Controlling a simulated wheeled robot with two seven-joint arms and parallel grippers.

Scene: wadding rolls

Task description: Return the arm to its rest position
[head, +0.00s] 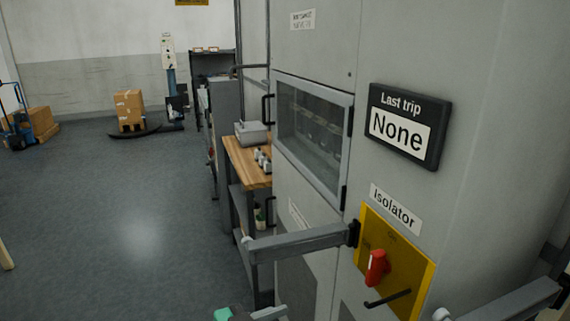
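Neither my left nor my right gripper can be made out in the head view. A small teal and grey piece (222,314) shows at the bottom edge, left of centre. It is cut off by the frame, and I cannot tell what it is. A tall grey cabinet (400,40) fills the right side. It carries a "Last trip" sign reading "None" (397,130), an "Isolator" label (396,209) and a yellow plate (411,268) with a red handle (376,267).
A grey bar (300,242) sticks out from the cabinet front, and another bar (515,302) is at lower right. A wooden-topped bench (240,160) stands beside the cabinet. Cardboard boxes (129,108) and a blue trolley (18,130) are farther back. The left floor is largely clear.

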